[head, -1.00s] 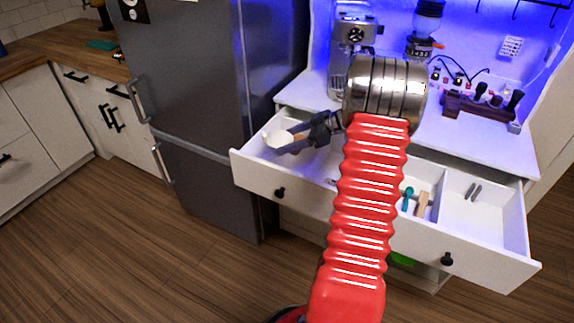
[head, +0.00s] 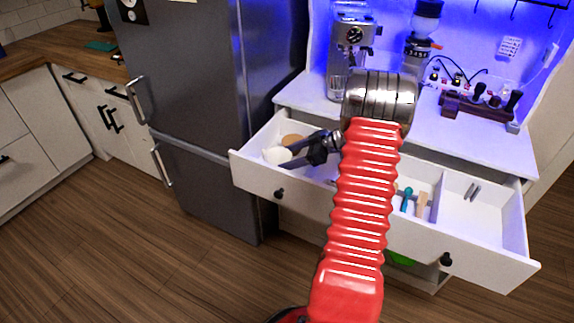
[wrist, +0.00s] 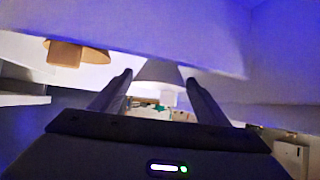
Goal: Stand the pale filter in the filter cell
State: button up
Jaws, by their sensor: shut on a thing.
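The pale filter (head: 277,155) is at the left end of the open drawer (head: 355,212), low within its walls. My gripper (head: 294,156) reaches in from the right and is shut on the pale filter, which also shows as a pale cone between the fingertips in the wrist view (wrist: 160,72). A tan filter (head: 292,140) is just behind it, and shows at upper left in the wrist view (wrist: 80,54). I cannot tell whether the pale filter touches the drawer floor. My arm hides the drawer's middle, and the filter cell's borders are not clear.
Right compartments hold a teal tool (head: 407,199), a wooden piece (head: 422,205) and small dark tools (head: 472,191). The espresso machine (head: 350,45) and grinder (head: 420,48) stand on the counter above. The fridge (head: 215,90) is close on the left.

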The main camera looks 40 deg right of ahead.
jog(key=shift+f, duration=1.5)
jog(key=o, duration=1.1)
jog(key=shift+f, duration=0.1)
jog(key=shift+o, duration=0.2)
jog(key=v, duration=1.2)
